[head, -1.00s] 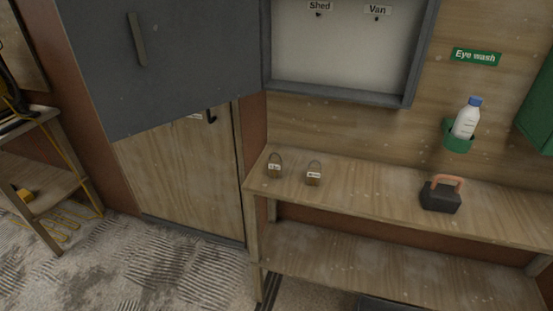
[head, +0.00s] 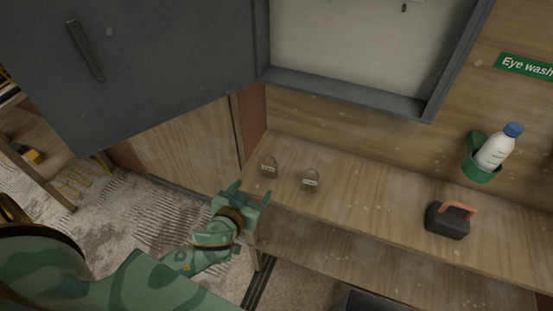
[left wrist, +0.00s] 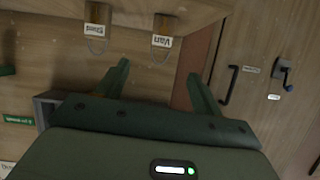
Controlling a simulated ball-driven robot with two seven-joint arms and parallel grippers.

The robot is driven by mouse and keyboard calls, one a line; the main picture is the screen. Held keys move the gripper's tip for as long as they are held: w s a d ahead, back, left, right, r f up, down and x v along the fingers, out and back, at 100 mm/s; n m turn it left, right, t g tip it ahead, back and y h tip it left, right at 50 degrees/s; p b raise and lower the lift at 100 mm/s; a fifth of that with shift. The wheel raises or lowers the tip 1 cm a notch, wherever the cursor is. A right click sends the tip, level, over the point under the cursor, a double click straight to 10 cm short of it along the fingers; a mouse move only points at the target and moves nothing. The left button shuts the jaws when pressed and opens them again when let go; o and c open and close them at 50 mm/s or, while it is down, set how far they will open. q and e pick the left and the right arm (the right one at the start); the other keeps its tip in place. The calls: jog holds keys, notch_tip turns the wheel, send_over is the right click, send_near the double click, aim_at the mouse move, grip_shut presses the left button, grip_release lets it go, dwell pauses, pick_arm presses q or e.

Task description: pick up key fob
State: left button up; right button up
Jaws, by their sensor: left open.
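Two small brown fobs with white labels and thin metal loops stand on the wooden bench top. The left one (head: 268,170) reads "Van" in the left wrist view (left wrist: 161,43), where the picture is upside down. The right one (head: 310,182) has a label that appears to read "Shed" in the left wrist view (left wrist: 95,30). My left gripper (head: 248,193) is open and empty, at the bench's left front corner, just short of the "Van" fob. Its spread fingers (left wrist: 158,72) point towards the fobs. My right gripper is out of view.
A grey wall cabinet (head: 345,94) hangs above the bench, its door (head: 160,65) swung open to the left. A black box with an orange handle (head: 447,221) and a bottle (head: 497,148) in a green holder are to the right. Bench top (head: 375,205) between is clear.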

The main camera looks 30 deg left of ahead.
pick_arm(q)
jog(key=b, duration=0.1)
send_near(269, 168)
jog(key=shift+n, duration=0.4)
jog(key=x, duration=0.5)
jog(key=shift+w+a, duration=0.1)
jog(key=shift+w, duration=0.1)
jog(key=b+x, duration=0.1)
jog(key=x, duration=0.5)
jog(key=shift+f+b, duration=0.25)
jog(key=shift+b, duration=0.1)
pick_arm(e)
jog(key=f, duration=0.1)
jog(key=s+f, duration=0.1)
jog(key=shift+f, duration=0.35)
pick_arm(q)
jog(key=shift+s, duration=0.1)
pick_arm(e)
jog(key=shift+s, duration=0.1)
pick_arm(q)
jog(key=c, duration=1.1)
